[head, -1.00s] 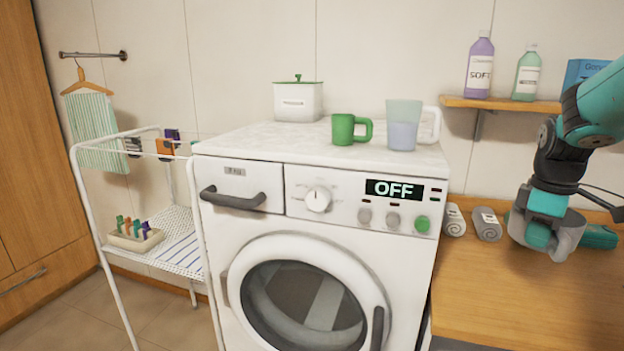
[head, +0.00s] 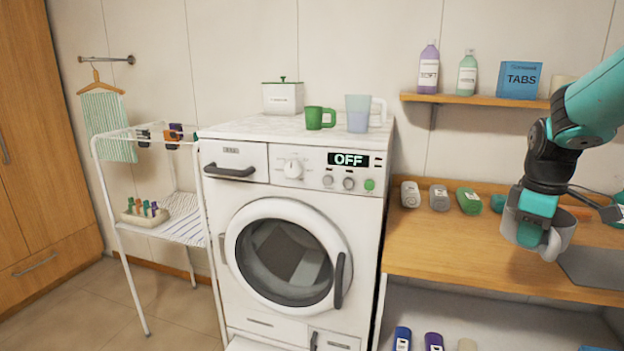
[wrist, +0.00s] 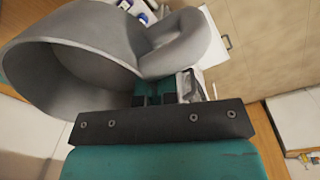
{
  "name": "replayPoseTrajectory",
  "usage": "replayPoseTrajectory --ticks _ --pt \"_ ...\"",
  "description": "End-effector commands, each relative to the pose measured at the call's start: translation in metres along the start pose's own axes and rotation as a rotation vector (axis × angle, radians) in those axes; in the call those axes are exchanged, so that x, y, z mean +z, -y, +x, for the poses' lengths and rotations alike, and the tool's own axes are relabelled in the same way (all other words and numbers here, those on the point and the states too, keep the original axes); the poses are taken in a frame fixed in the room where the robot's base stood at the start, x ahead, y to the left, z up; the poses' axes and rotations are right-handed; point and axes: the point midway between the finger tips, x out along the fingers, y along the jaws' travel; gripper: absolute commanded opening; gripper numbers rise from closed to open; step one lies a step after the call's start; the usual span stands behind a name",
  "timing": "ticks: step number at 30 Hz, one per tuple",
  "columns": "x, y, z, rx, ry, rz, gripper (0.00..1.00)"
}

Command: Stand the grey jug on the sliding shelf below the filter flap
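The grey jug (head: 560,232) hangs at the end of my arm, above the wooden counter at the right. In the wrist view the jug (wrist: 75,55) fills the upper left, its mouth facing left, its looped handle (wrist: 185,45) near the fingers. My gripper (wrist: 155,93) is shut on this handle; the fingertips are partly hidden. The filter flap (head: 335,342) is at the lower right of the washing machine's front, beside a dark vertical handle, cut by the picture's bottom edge. A pale edge shows at the machine's foot; I cannot tell whether it is the sliding shelf.
The washing machine (head: 215,215) carries a green mug (head: 314,118), a clear measuring cup (head: 357,115) and a white canister. A drying rack (head: 122,250) stands left. Floor at the front left is clear.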

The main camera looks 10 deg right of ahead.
Motion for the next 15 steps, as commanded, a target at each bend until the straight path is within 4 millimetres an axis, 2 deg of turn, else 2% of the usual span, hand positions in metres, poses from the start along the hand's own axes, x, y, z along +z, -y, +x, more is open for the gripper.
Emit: replayPoseTrajectory --ticks 8,15 --pt "-0.036 0.013 0.033 -0.008 0.005 0.07 0.0" --pt "-0.079 0.037 0.077 -0.013 0.012 0.173 0.0"
